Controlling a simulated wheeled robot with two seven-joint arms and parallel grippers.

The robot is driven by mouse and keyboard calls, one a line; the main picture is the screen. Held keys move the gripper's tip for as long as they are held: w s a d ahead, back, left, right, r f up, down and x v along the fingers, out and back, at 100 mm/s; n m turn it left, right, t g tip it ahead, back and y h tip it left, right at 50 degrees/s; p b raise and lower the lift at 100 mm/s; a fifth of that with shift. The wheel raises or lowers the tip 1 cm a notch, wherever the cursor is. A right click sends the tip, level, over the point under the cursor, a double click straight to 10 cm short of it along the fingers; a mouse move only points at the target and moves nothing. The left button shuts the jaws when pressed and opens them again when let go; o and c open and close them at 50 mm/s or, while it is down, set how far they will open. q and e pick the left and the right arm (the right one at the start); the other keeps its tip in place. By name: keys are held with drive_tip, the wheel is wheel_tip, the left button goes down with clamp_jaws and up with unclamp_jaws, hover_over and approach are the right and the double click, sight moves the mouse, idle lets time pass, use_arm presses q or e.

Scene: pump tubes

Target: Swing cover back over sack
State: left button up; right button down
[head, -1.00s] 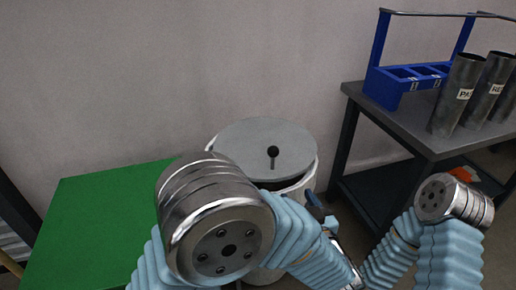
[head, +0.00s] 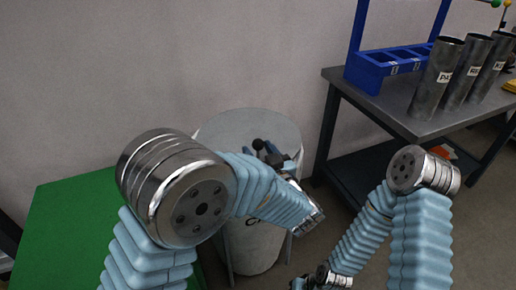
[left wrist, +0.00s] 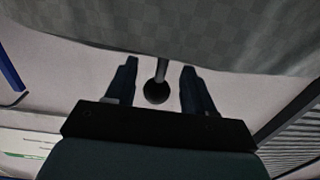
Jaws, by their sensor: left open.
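The round grey cover (head: 238,124) is at the top of the white sack stand (head: 255,245). Its dark ball knob (head: 257,144) stands on a short stem. My left gripper (head: 270,153) is at the knob, partly hidden by my forearm. In the left wrist view the knob (left wrist: 157,92) sits between the two spread fingers (left wrist: 159,78), with a gap on each side. The cover's grey face (left wrist: 190,30) fills the top of that view. The stand's opening is hidden in the head view. My right gripper (head: 306,283) is low at the bottom edge, its jaws unclear.
A dark table (head: 400,118) at right carries a blue rack (head: 385,66) and several labelled metal tubes (head: 437,78). A green surface (head: 60,230) lies at left. A wall stands close behind the stand.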

use_arm(q)
drive_tip(key=shift+w+a, duration=0.2)
drive_tip(key=shift+w, duration=0.3)
